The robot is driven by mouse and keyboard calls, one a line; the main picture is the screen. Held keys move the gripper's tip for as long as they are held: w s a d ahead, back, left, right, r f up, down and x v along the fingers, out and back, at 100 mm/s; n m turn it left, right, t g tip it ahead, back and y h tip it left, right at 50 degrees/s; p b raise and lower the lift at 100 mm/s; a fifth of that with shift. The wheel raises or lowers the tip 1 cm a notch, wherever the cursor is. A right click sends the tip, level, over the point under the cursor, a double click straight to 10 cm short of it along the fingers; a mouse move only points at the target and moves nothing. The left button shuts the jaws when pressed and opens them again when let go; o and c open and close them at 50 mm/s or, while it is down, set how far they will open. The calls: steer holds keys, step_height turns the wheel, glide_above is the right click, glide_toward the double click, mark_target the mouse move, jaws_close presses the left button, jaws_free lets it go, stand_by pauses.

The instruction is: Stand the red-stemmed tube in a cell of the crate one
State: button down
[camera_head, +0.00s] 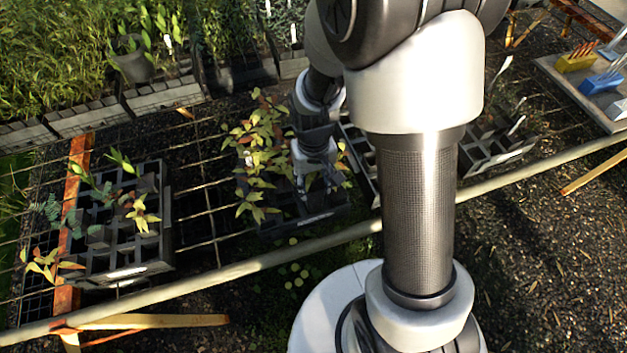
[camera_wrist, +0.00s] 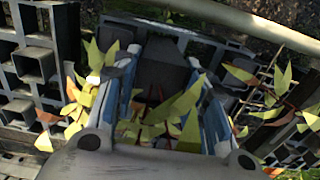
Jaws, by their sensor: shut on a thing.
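My gripper (camera_head: 316,184) reaches down into the middle crate (camera_head: 318,217), at its right part. In the wrist view its fingers (camera_wrist: 162,75) are shut on a dark tube (camera_wrist: 160,82) with a reddish stem and yellow-green leaves (camera_wrist: 180,108). The tube's lower end is hidden, so I cannot tell if it rests in a cell. Leafy red-stemmed plants (camera_head: 255,150) stand to the left of the gripper in the same crate. Another crate (camera_head: 125,272) at left holds a few seedlings and has several empty cells. Crate labels are too small to read.
A third crate (camera_head: 500,152) stands right of the middle one, partly behind my arm. A pale rail (camera_head: 230,273) runs along the front of the mesh bench. Dense potted plants (camera_head: 60,60) fill the back left. A grey board with coloured tools (camera_head: 577,62) is at upper right.

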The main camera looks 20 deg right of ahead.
steer(key=shift+f+b, duration=2.65)
steer(key=shift+f, duration=1.15)
steer(key=shift+f, duration=0.25)
steer(key=c, duration=0.9)
jaws_free()
steer(key=shift+r, duration=0.1)
step_height(320, 180, up, 12)
steer(key=shift+f, duration=0.1)
